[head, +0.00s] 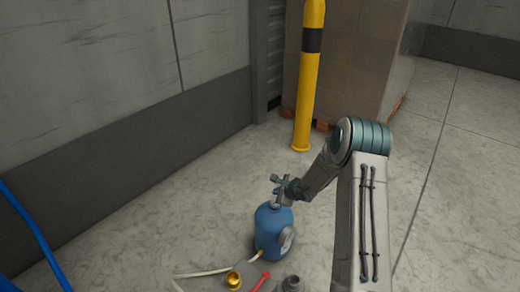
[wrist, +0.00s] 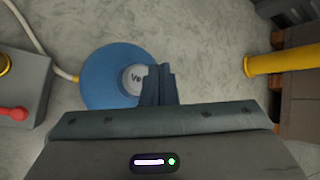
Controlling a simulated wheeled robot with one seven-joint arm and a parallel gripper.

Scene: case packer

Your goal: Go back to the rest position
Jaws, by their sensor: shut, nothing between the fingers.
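My gripper (head: 283,190) hangs just above or beside the top of a blue tank (head: 270,232) in the head view. In the wrist view its two fingers (wrist: 158,72) are together, with nothing seen between them. The blue tank (wrist: 100,75) lies beyond the fingers there, and they partly cover its pale lettered top (wrist: 135,78). I cannot tell whether the fingers touch the tank. My arm reaches in from the lower right of the head view, bent at its elbow.
A pale hose (head: 215,270) runs from the tank past a brass fitting (head: 234,281) and a red lever (head: 261,282). A yellow-black post (head: 309,85) stands behind, before a wrapped pallet load (head: 355,60). Floor at right is clear.

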